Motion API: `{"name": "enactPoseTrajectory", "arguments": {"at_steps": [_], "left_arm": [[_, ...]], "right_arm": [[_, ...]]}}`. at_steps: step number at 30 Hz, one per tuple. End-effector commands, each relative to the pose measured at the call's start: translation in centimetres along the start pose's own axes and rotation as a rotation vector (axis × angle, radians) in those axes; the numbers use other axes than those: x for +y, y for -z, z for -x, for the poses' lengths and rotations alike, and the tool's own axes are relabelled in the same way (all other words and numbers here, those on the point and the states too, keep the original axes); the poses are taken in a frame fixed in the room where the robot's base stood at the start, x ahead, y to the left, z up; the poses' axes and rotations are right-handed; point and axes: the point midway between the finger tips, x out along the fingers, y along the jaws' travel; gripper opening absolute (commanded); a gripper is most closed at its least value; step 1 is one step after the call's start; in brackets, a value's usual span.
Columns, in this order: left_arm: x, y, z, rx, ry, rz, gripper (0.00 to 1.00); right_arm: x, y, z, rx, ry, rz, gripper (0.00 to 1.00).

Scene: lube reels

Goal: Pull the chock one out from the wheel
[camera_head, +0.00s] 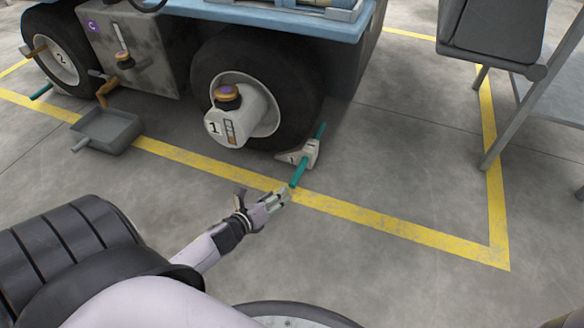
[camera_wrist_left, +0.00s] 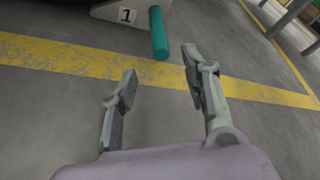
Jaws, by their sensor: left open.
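Chock one is a pale wedge (camera_head: 298,156) with a teal bar handle (camera_head: 308,155), on the floor against the right side of wheel 1 (camera_head: 284,97). In the left wrist view the chock (camera_wrist_left: 118,12) shows its "1" label at the top, and its teal handle (camera_wrist_left: 158,33) points toward me. My left gripper (camera_head: 284,194) is near the handle's near end over the yellow line. In the left wrist view the left gripper (camera_wrist_left: 160,85) is open and empty, its fingers apart, with the handle's end beyond them. My right gripper is not in view.
A yellow floor line (camera_head: 375,220) crosses below the wheels. A grey tray (camera_head: 106,130) lies left on the floor. Wheel 2 (camera_head: 55,60) stands farther left. A grey chair-like seat (camera_head: 490,35) and a metal-legged table (camera_head: 545,70) stand right. The floor between is clear.

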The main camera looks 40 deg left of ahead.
Motion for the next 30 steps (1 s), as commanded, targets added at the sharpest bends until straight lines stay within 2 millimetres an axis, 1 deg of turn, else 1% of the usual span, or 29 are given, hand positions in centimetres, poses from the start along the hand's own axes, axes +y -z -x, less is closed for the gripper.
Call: {"name": "enactPoseTrajectory", "arguments": {"at_steps": [1,6,12,15,18,21,30], "left_arm": [[0.3,0.3,-1.4,-0.002,0.003,-0.001,0.43],[0.3,0.3,-4.8,-0.002,0.003,-0.003,0.43],[0.3,0.3,-8.4,-0.002,0.001,-0.002,0.43],[0.2,0.3,-9.6,-0.001,0.001,-0.001,0.43],[0.1,0.2,-10.5,-0.001,0.000,0.000,0.43],[0.1,0.1,-10.9,0.000,0.000,0.000,0.43],[0.0,0.0,-11.0,0.000,-0.001,0.000,0.43]], "right_arm": [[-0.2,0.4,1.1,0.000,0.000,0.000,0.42],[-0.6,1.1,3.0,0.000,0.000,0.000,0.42],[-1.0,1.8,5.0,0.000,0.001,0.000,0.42],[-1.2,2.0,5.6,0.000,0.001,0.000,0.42],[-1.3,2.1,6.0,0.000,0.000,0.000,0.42],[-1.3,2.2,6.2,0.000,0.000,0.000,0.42],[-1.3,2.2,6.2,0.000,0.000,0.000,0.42]]}}
